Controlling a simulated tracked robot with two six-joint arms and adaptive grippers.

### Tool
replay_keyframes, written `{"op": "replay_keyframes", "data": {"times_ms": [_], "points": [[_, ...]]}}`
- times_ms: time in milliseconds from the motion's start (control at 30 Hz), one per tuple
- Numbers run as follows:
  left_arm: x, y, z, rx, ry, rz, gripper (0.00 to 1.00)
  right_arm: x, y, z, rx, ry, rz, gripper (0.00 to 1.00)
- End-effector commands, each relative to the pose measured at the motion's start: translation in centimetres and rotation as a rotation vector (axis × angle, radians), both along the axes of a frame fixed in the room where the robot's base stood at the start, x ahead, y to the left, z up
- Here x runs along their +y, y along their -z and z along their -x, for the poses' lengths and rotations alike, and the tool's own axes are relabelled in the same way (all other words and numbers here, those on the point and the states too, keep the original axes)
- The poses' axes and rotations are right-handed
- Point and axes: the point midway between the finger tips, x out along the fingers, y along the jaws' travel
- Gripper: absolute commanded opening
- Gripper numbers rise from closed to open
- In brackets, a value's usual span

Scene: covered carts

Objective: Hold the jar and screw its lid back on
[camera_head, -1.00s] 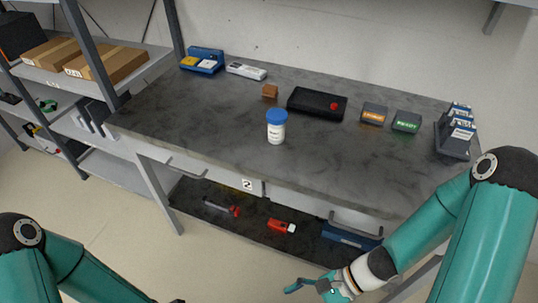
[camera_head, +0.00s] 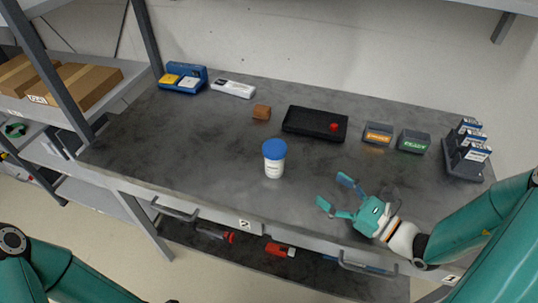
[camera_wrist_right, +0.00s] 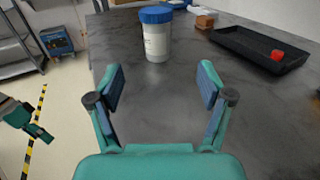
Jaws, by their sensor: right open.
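A white jar (camera_head: 274,166) stands upright on the grey workbench, with a blue lid (camera_head: 274,149) sitting on its top. I cannot tell how tightly the lid is on. The jar also shows in the right wrist view (camera_wrist_right: 157,40), ahead of the fingers and apart from them. My right gripper (camera_head: 334,191) is open and empty over the front part of the bench, to the right of the jar. Its two spread fingers show in the right wrist view (camera_wrist_right: 160,88). My left arm enters at the lower left, and its gripper is outside the head view.
The workbench (camera_head: 200,140) is clear around the jar. Behind it are a brown block (camera_head: 261,112) and a black tray (camera_head: 300,122) with a red piece. Two small labelled boxes (camera_head: 378,134) and a dark rack (camera_head: 463,160) stand to the right. A blue bin (camera_head: 184,77) is at back left.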

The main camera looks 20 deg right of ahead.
Motion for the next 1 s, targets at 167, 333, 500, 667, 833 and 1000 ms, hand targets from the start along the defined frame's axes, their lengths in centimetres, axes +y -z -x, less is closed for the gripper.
{"op": "replay_keyframes", "data": {"times_ms": [167, 333, 500, 667, 833, 1000], "points": [[0.0, 0.0, 0.1, 0.001, 0.0, 0.0, 1.0, 0.8, 0.0, -0.3, 0.001, -0.018, 0.0, 0.79], [0.0, -0.1, 0.0, 0.001, 0.0, 0.0, 1.0, 1.2, 0.0, -0.8, 0.002, -0.025, 0.0, 0.79], [0.0, -0.5, 0.0, 0.0, 0.0, 0.0, 1.0, 2.5, -0.1, -2.6, 0.0, -0.033, -0.001, 0.79], [0.0, -1.3, 0.0, 0.0, 0.0, 0.0, 1.0, 4.4, -0.2, -5.5, 0.0, -0.036, -0.001, 0.79], [0.0, -2.0, 0.0, 0.0, 0.0, 0.0, 1.0, 6.2, -0.1, -8.5, 0.002, -0.034, 0.0, 0.79], [0.0, -2.3, 0.0, 0.0, 0.0, 0.0, 1.0, 7.1, 0.0, -10.2, 0.002, -0.031, 0.001, 0.79]]}}
